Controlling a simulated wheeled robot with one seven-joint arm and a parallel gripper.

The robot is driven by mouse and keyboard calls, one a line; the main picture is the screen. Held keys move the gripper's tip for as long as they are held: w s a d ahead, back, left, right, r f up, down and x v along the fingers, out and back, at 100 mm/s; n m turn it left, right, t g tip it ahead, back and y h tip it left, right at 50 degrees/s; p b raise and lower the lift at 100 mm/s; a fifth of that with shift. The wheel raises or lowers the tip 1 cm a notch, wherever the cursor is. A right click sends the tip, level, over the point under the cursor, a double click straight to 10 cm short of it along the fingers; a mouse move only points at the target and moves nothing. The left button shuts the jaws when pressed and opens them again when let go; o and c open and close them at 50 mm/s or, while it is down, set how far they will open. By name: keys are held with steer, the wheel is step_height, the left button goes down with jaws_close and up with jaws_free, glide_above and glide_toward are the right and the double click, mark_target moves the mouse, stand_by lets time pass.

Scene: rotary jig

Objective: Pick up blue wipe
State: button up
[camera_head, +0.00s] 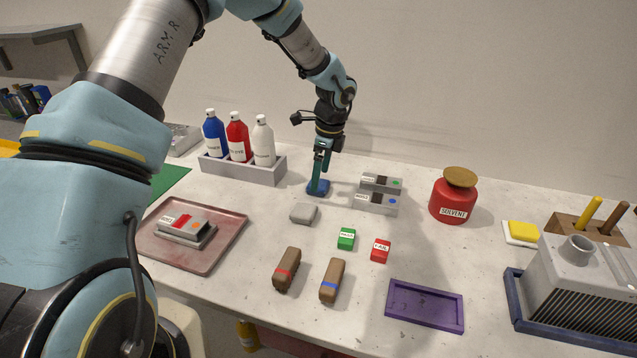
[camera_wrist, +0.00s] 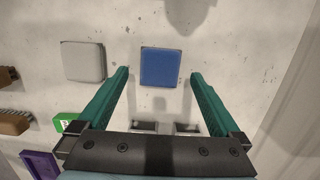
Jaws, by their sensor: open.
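The blue wipe (camera_head: 318,187) is a small flat blue pad lying on the white table in the middle of the head view. In the wrist view the blue wipe (camera_wrist: 161,67) lies between and just past the tips of my gripper (camera_wrist: 160,73). The jaws are open, with a finger on each side of the wipe and a gap to each. In the head view my gripper (camera_head: 320,178) points down over the wipe and hides part of it. I cannot tell how high the fingertips are above the table.
A grey wipe (camera_head: 303,214) lies close by, in front left. Stacked grey boxes (camera_head: 376,203) stand to the right. A bottle rack (camera_head: 243,168) stands behind left. A red solvent can (camera_head: 453,200) is further right. Green (camera_head: 346,239) and red (camera_head: 380,250) blocks lie in front.

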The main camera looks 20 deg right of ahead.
steer(key=shift+w+a+f, duration=0.1)
steer(key=shift+f, duration=0.5)
steer(key=shift+w+a+f, duration=0.1)
steer(key=shift+f, duration=0.5)
steer(key=c, duration=1.4)
steer(key=shift+o, duration=0.2)
step_height(320, 180, up, 10)
steer(key=b, duration=0.2)
steer(key=shift+b, duration=0.35)
steer(key=o, duration=0.8)
steer(key=shift+s, duration=0.1)
steer(key=c, duration=0.7)
